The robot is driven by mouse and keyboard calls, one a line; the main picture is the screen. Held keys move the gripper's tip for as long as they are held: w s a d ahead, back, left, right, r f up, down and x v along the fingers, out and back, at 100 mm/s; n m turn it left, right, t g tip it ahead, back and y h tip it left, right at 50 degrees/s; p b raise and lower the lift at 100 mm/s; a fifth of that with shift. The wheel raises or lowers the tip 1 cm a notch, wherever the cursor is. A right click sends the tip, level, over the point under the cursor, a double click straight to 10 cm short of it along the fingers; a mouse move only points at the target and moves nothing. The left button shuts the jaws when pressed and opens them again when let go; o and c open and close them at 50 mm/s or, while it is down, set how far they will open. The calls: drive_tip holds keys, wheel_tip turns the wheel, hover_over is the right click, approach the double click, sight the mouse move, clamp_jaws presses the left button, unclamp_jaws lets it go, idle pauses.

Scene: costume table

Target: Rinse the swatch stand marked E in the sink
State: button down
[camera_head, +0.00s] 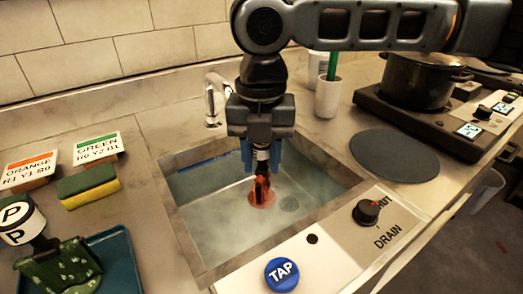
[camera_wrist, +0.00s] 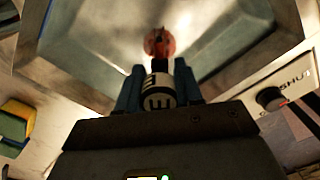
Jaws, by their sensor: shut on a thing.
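My gripper (camera_head: 261,158) points down over the sink (camera_head: 190,247) and is shut on the swatch stand. In the wrist view the stand's white band with a black E (camera_wrist: 158,102) shows between the fingers (camera_wrist: 158,88). The stand's orange-red lower end (camera_head: 262,190) hangs inside the basin, and it also shows in the wrist view (camera_wrist: 160,43). The basin looks cloudy blue-grey; I cannot tell exactly how deep the stand's end sits. The metal tap (camera_head: 211,100) stands at the sink's back edge.
A blue TAP button (camera_head: 281,274) and a black drain knob (camera_head: 368,211), its red mark towards SHUT, are at the front. Left are a sponge (camera_head: 88,186), colour cards and a stand marked P (camera_head: 18,222). Right are a grey round mat (camera_head: 394,156), cup (camera_head: 327,97) and pot (camera_head: 418,80).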

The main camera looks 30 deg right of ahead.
sight(251, 201)
drive_tip(key=shift+f+b, duration=1.3)
drive_tip(key=shift+f, duration=1.8)
drive_tip(key=shift+a+p, duration=0.4)
drive_tip(key=shift+a, duration=0.7)
drive_tip(key=shift+d+p, duration=0.4)
drive_tip(key=shift+d, duration=1.85)
drive_tip(key=shift+a+p, duration=0.7)
drive_tip(key=shift+a, duration=1.55)
